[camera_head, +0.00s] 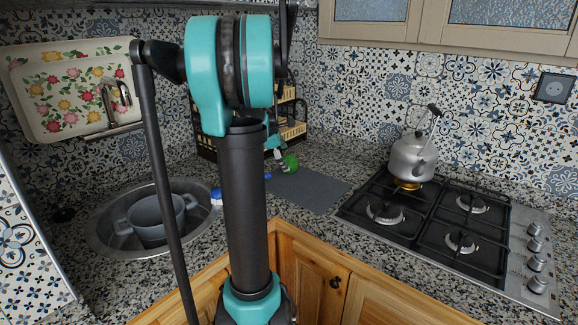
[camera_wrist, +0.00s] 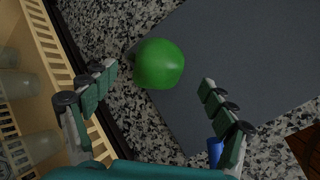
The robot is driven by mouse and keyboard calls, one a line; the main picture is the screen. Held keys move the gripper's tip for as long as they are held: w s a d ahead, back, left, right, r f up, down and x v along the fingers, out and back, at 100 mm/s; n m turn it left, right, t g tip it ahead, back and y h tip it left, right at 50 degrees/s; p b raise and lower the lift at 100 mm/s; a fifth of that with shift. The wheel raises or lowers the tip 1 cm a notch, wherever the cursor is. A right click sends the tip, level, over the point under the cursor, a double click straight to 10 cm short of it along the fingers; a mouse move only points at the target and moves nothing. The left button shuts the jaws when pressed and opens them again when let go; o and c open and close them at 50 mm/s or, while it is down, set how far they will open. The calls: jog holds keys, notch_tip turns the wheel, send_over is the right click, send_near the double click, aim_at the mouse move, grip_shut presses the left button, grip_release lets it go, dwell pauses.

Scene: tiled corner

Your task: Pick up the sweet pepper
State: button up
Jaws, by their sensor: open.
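The sweet pepper is the round green thing (camera_wrist: 159,64) in the wrist view, lying across the edge of a dark grey mat and the speckled counter. In the head view it shows small (camera_head: 290,163), just right of my arm. My gripper (camera_wrist: 158,80) is open in the wrist view, one finger on each side of the picture, with the pepper between and a little beyond the fingertips. No contact with it shows. In the head view my arm hides most of the gripper.
A crate (camera_wrist: 52,50) with glasses stands close by the left finger. The grey mat (camera_head: 312,192) is mostly bare. A small blue thing (camera_wrist: 215,152) is by the right finger. A sink (camera_head: 108,222) with a grey pot is left; a gas hob (camera_head: 425,222) with a kettle (camera_head: 411,160) is right.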

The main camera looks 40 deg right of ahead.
aim_at(286, 159)
jog(key=x, duration=0.3)
jog(key=shift+w+d+f, duration=0.1)
jog(key=shift+d, duration=0.05)
jog(key=c, duration=1.3)
